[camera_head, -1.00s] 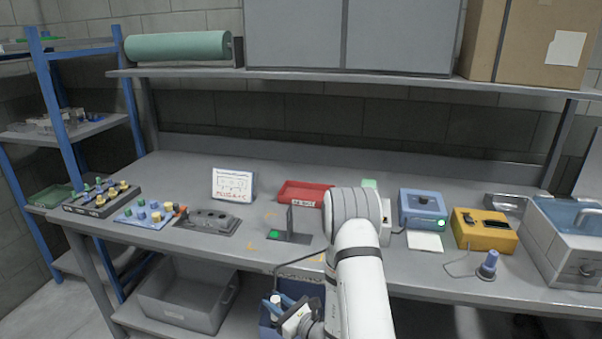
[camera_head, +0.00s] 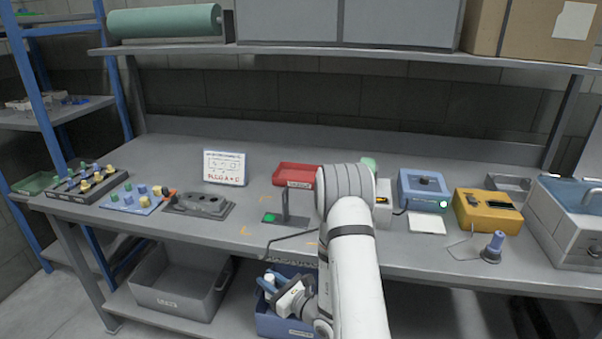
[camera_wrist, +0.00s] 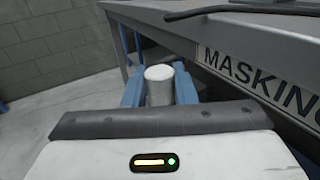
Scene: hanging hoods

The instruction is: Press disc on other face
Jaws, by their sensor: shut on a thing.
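My gripper (camera_head: 268,283) hangs in front of the bench's front edge, below the top, over a blue bin (camera_head: 268,322). Its two blue fingers show in the wrist view (camera_wrist: 159,90), shut on a short pale cylinder (camera_wrist: 160,75) that stands between them. The cylinder's light end (camera_head: 269,279) also shows in the head view. I cannot make out a separate disc on it; its far side is hidden.
The bench edge, labelled "MASKING" (camera_wrist: 262,78), is close at right in the wrist view. A red tray (camera_head: 297,175), a sign (camera_head: 224,167), a blue box (camera_head: 423,190) and a yellow box (camera_head: 487,210) stand on the bench. A grey bin (camera_head: 180,283) sits below.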

